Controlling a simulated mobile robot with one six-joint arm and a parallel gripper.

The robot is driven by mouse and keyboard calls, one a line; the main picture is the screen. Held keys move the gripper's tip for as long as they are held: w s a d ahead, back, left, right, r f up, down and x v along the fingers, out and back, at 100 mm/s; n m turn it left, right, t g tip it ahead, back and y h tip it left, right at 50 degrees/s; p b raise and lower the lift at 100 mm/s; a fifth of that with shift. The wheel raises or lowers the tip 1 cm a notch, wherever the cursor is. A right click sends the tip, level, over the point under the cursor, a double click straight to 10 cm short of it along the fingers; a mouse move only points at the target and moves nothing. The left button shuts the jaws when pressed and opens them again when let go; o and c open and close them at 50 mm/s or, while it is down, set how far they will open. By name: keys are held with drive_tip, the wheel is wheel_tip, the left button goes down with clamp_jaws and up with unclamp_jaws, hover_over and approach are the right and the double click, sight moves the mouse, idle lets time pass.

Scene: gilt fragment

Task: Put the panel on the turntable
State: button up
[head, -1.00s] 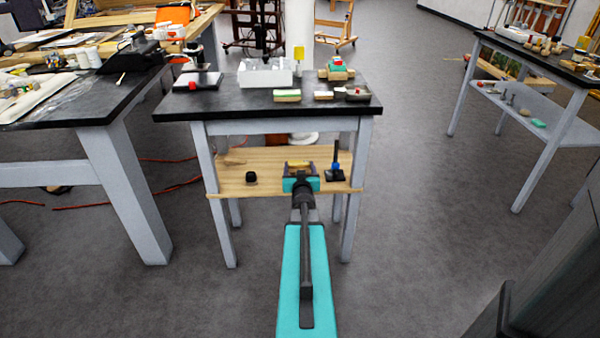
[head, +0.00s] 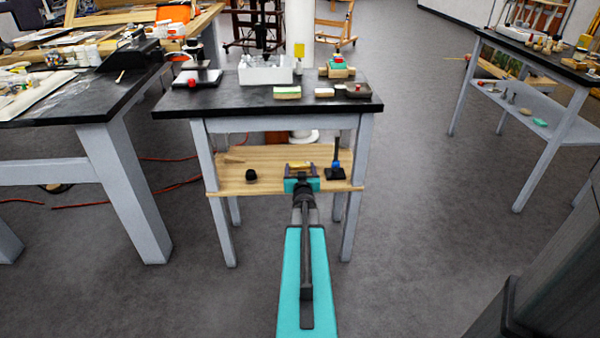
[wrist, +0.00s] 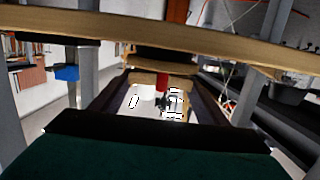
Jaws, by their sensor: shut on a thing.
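My gripper (head: 301,176) is at the lower shelf of the small table, shut on a small gold-coloured piece, which I take to be the panel (head: 300,167). In the wrist view the piece (wrist: 150,60) shows partly between the two dark fingers; that view appears upside down. I cannot tell whether the piece touches the shelf. No turntable can be made out with certainty.
The wooden shelf (head: 225,172) holds a black pot (head: 251,175) left of my gripper and a blue-and-black stand (head: 337,168) close on its right. The black tabletop (head: 240,101) overhangs the shelf, carrying a white tray (head: 265,76) and small blocks. Grey legs flank the shelf.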

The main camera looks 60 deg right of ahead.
drive_tip(key=shift+f, duration=0.45)
drive_tip(key=o, duration=1)
drive_tip(key=shift+o, duration=0.2)
drive_tip(key=shift+r, duration=0.2)
drive_tip(key=p+v, duration=0.6)
drive_tip(key=v, duration=0.6)
drive_tip(key=shift+f, duration=0.1)
idle(0.7)
